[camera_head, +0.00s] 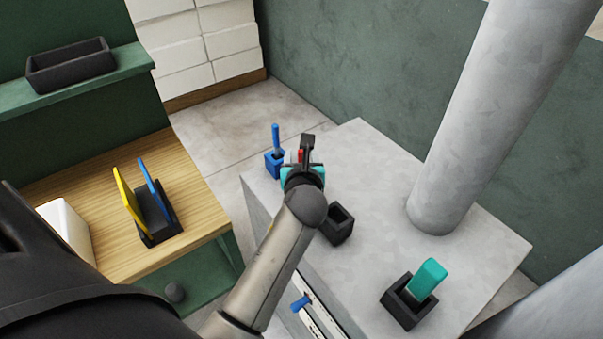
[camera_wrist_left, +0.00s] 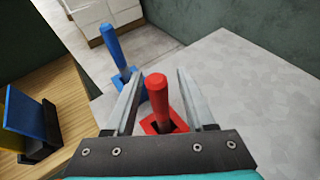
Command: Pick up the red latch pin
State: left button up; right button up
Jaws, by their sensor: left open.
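The red latch pin (camera_wrist_left: 157,92) stands in a red square holder (camera_wrist_left: 163,123) on the grey block top. In the left wrist view it shows between the two fingers of my left gripper (camera_wrist_left: 160,74), which is open. In the head view only a little of the red pin (camera_head: 300,154) shows, partly hidden by my left gripper (camera_head: 306,148). I cannot tell whether the fingers touch the pin. My right gripper is not in view.
A blue pin (camera_head: 276,138) in a blue holder (camera_head: 274,166) stands just left. An empty black holder (camera_head: 338,224) and a teal piece (camera_head: 428,278) in a black holder (camera_head: 407,304) are nearer. A thick grey column (camera_head: 470,140) rises at right. A wooden-topped counter (camera_head: 200,205) is left.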

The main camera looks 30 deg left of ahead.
pick_arm(q)
jog(key=shift+c, duration=0.2)
grip_shut()
dwell(0.4)
